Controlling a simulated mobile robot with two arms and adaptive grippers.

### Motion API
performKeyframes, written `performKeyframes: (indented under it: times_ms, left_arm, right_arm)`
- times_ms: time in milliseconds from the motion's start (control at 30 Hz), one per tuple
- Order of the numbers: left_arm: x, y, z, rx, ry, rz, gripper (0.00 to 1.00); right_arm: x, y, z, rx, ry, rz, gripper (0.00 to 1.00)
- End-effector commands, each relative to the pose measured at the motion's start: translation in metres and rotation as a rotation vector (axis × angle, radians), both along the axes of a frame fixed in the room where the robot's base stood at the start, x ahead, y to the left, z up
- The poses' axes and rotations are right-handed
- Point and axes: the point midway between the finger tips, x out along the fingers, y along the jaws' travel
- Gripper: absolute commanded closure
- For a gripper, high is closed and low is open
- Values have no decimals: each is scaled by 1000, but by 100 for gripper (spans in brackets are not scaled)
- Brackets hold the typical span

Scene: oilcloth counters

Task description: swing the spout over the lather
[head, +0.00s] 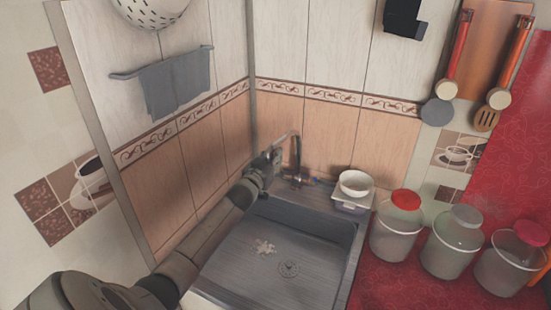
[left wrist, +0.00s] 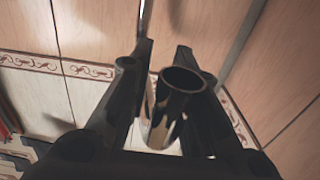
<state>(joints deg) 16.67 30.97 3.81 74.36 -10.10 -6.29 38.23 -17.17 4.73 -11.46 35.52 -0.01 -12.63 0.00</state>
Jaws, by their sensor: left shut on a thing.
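The sink (head: 335,235) is grey metal, with a small white patch of lather (head: 264,247) on its floor, left of the drain. The tap (head: 297,168) stands at the sink's back edge. My left gripper (head: 271,160) is beside the tap, on its left, above the sink's back left corner and behind the lather. In the left wrist view a shiny, open-ended metal tube, the spout (left wrist: 168,115), sits between the dark fingers of my left gripper (left wrist: 160,85). It is shut on the spout. The gripper hides part of the spout in the head view. My right gripper is out of view.
A white bowl (head: 355,183) on a small box (head: 351,204) stands right of the tap. Lidded tubs (head: 396,237) line the red counter at right. A tiled wall with a towel (head: 178,85) on a rail is close on the left.

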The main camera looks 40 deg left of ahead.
Motion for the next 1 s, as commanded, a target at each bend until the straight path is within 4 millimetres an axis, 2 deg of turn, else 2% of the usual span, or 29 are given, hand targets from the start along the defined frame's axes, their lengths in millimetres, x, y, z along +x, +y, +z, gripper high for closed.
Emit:
performKeyframes:
  times_ms: [133,167,333,733,867,1000]
  left_arm:
    - [-1,5,2,-3,-1,8,100]
    - [-1,5,2,-3,-1,8,79]
    - [-1,3,1,-2,-1,6,59]
    - [-4,0,0,-1,0,2,59]
    - [-17,-3,-1,-1,2,3,59]
    - [-39,-9,-1,-1,2,2,59]
  right_arm:
    - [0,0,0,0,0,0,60]
    - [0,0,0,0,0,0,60]
    - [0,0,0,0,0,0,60]
    - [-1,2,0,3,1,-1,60]
    - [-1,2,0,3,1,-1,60]
    - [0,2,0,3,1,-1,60]
